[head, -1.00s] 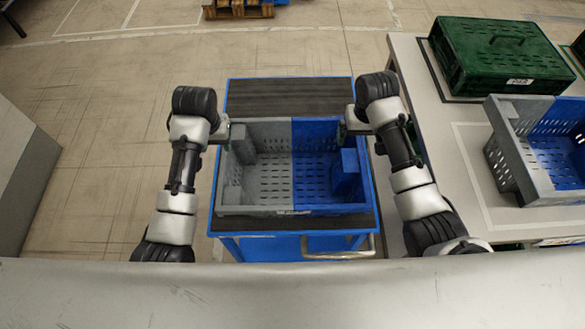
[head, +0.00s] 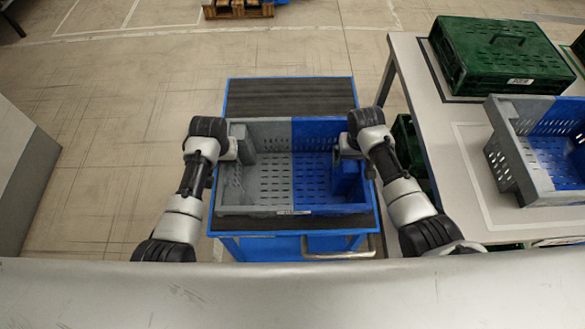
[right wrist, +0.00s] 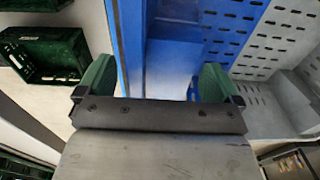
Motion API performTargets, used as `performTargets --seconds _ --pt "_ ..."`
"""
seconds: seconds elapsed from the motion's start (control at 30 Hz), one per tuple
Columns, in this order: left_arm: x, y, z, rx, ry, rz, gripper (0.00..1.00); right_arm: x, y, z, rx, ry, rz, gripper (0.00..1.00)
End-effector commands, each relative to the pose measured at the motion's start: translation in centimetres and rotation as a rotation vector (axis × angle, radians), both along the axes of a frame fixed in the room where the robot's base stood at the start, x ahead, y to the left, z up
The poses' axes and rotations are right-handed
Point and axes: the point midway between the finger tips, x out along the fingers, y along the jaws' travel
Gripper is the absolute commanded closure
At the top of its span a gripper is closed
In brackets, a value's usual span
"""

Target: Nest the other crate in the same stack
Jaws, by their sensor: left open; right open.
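A half grey, half blue crate (head: 290,209) sits on the blue cart (head: 289,98), with its grey half at left. My left gripper (head: 233,150) is at its grey left side wall. My right gripper (head: 345,148) is at its blue right side. In the right wrist view, my right gripper (right wrist: 155,84) is open, with its green fingers apart and blue crate parts (right wrist: 176,60) between and beyond them. Contact is unclear. The left fingertips are mostly hidden by the wrist. Another grey and blue crate (head: 513,160) stands on the table (head: 472,185) at right.
A closed green crate (head: 500,55) stands at the back of the table. Green crates (right wrist: 45,58) lie low beside the cart in the right wrist view. The cart's dark back part is bare. The floor left of the cart is clear.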

Motion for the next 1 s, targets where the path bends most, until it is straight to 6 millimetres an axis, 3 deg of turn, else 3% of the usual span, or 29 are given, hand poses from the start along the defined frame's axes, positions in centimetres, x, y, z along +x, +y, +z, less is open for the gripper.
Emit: performTargets --seconds 0.37,0.7,0.83,1.0 --pt "0.05 -0.02 -0.4 -0.001 -0.001 0.0 0.5 0.01 0.02 -0.38 0.0 -0.001 0.001 0.06" --pt "0.04 -0.02 -0.39 0.0 0.0 0.0 1.0 0.0 0.01 -0.37 0.0 -0.001 0.0 0.58" --pt "0.04 -0.02 -0.39 0.0 0.0 0.0 1.0 0.0 0.0 -0.36 0.0 -0.001 0.0 0.78" --pt "0.03 -0.02 -0.38 0.0 0.0 -0.001 1.0 0.0 0.0 -0.36 0.0 0.0 0.0 0.8"
